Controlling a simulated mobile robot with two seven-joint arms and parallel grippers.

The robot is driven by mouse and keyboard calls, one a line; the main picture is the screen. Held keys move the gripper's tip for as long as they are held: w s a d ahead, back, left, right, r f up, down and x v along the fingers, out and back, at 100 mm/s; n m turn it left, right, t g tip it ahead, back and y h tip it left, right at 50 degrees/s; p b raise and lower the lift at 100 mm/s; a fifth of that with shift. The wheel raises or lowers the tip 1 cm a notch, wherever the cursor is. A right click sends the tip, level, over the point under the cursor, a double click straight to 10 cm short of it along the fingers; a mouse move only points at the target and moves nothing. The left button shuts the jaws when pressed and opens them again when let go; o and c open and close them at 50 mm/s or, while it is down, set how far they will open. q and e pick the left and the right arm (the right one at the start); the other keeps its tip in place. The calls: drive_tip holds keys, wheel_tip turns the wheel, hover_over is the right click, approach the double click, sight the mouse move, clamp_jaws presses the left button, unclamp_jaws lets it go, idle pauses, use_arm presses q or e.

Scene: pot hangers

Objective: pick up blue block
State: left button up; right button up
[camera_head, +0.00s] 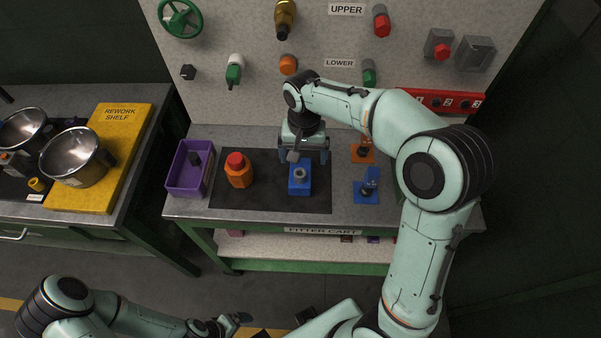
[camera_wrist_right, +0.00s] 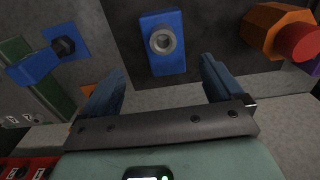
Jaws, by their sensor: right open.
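The blue block (camera_head: 299,184) has a grey round fitting on top and stands on a dark mat on the cart. In the right wrist view the blue block (camera_wrist_right: 163,50) shows just beyond and between my fingers, apart from them. My right gripper (camera_head: 304,156) is open and empty, behind the block as seen from the head. In the right wrist view its two fingers (camera_wrist_right: 160,85) are spread wide. My left gripper (camera_head: 232,322) is low at the bottom of the head view, away from the cart; its jaw opening is not clear.
An orange piece with a red cap (camera_head: 238,169) stands left of the block. A purple bin (camera_head: 189,168) is at the cart's left. Blue (camera_head: 367,193) and orange (camera_head: 361,153) pieces with dark parts sit to the right. A panel of valves (camera_head: 262,98) rises behind.

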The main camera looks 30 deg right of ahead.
sight(300, 174)
wheel_tip(300, 174, down, 5)
drive_tip(key=shift+r, duration=0.1)
drive_tip(key=f, duration=0.5)
drive_tip(key=shift+w+a+f, duration=0.1)
drive_tip(key=shift+w+a, duration=0.2)
drive_tip(key=c, duration=1.2)
